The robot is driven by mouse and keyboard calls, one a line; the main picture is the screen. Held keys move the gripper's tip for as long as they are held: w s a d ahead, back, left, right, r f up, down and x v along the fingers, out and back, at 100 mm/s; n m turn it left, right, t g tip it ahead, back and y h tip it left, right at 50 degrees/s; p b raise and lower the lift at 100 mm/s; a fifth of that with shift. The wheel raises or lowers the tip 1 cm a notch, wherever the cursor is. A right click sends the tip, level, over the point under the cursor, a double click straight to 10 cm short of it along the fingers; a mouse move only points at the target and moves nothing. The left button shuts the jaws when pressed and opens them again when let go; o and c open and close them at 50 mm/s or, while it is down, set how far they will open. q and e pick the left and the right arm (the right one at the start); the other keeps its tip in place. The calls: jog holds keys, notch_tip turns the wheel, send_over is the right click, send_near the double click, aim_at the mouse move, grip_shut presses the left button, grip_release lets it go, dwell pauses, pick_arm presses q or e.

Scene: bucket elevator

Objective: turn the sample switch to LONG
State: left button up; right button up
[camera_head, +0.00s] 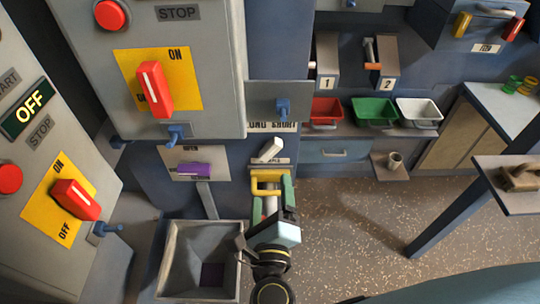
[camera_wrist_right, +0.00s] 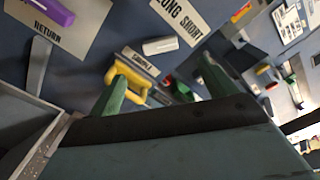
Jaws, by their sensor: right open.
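The sample switch (camera_head: 268,150) is a pale grey lever below a LONG/SHORT label (camera_head: 271,126) and above a small plate. In the head view it tilts up and to the right, towards the SHORT side. It also shows in the right wrist view (camera_wrist_right: 161,45), below the label (camera_wrist_right: 181,22). My right gripper (camera_head: 272,196) is open just below the switch, its green fingers apart. A yellow handle (camera_head: 267,177) lies at the fingertips; in the right wrist view the handle (camera_wrist_right: 128,78) is beside the left finger. I cannot tell whether they touch. My left gripper is not in view.
A grey hopper (camera_head: 162,262) stands left of my right gripper. A purple handle (camera_head: 195,169) is above it. A grey cabinet with a red switch (camera_head: 154,88) overhangs at upper left. Red, green and white bins (camera_head: 417,111) stand at the right. Open floor lies right.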

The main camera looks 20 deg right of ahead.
aim_at(270, 154)
jog(key=x, duration=1.1)
jog(key=shift+s, duration=0.1)
